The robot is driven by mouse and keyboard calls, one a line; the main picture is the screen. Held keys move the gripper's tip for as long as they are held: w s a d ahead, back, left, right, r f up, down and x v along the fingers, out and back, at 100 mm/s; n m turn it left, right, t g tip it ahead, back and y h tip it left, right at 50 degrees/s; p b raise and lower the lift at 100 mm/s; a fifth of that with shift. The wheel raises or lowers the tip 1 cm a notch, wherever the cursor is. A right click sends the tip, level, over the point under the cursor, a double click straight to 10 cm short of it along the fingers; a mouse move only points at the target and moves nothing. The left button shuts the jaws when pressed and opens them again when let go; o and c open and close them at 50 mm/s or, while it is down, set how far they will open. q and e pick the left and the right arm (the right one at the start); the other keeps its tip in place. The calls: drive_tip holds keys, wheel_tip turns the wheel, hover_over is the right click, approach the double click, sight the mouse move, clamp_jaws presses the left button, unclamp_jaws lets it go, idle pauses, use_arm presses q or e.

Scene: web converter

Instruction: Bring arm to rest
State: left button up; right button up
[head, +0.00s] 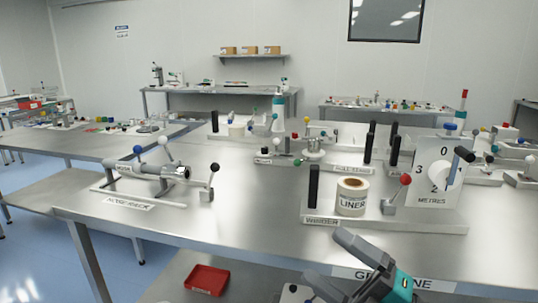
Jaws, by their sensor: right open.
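My right gripper (325,257) comes in from the bottom right, with dark grey fingers and a teal part behind them. Its two fingers are spread apart, with nothing between them. It is in front of the steel table's (262,240) front edge, near a "GRAVURE LINE" type label that it partly covers. It seems apart from the winder stand behind it. My left gripper is not in view.
The winder stand (290,218) with a liner roll (351,197) and a metres dial panel (425,172) is at the right. A nose-deck fixture (150,175) is at the left. A red tray (207,280) sits on the lower shelf. The table's front left is clear.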

drive_tip(key=d+f+m+t+h, duration=0.4)
drive_tip(key=f+m+t+h, duration=0.45)
drive_tip(key=m, duration=0.65)
drive_tip(key=s+d+f+m+g+h, duration=0.2)
drive_tip(key=s+f+m+g+h, duration=0.2)
drive_tip(key=f, duration=0.7)
drive_tip(key=s+d+f+m+g+h, duration=0.1)
drive_tip(key=s+f+m+g+h, duration=0.4)
drive_tip(key=s+f+m, duration=0.3)
wheel_tip(320, 180, down, 4)
drive_tip(key=shift+s+d+r, duration=0.2)
drive_tip(key=shift+s+d, duration=0.2)
drive_tip(key=shift+s, duration=0.1)
